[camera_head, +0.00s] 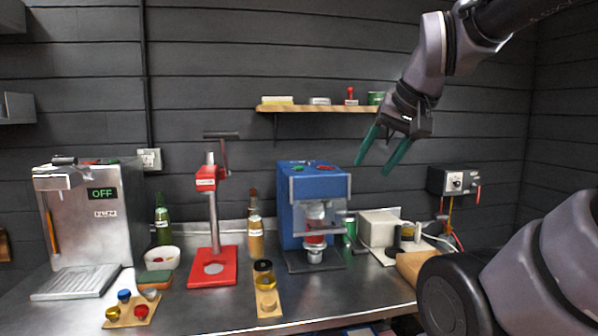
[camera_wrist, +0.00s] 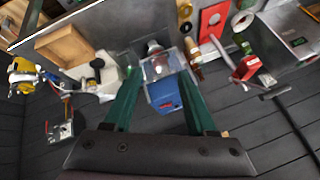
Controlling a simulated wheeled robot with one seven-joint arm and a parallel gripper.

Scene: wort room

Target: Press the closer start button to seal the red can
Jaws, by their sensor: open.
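The blue can-sealing machine (camera_head: 320,192) stands on the steel counter, with a clear guard at its front. A red can (camera_head: 315,239) sits inside it, partly hidden by the guard and metal parts. On its top are a green button (camera_head: 297,168) and a red button (camera_head: 325,167). My gripper (camera_head: 374,167) is open and empty, in the air to the right of the machine and about level with its top.
A red lever press (camera_head: 210,267) and a steel machine with an OFF display (camera_head: 105,193) stand to the left. A white box device (camera_head: 378,228) and a wooden block (camera_head: 411,264) are to the right. A shelf (camera_head: 318,108) hangs on the wall above. Bottles stand behind.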

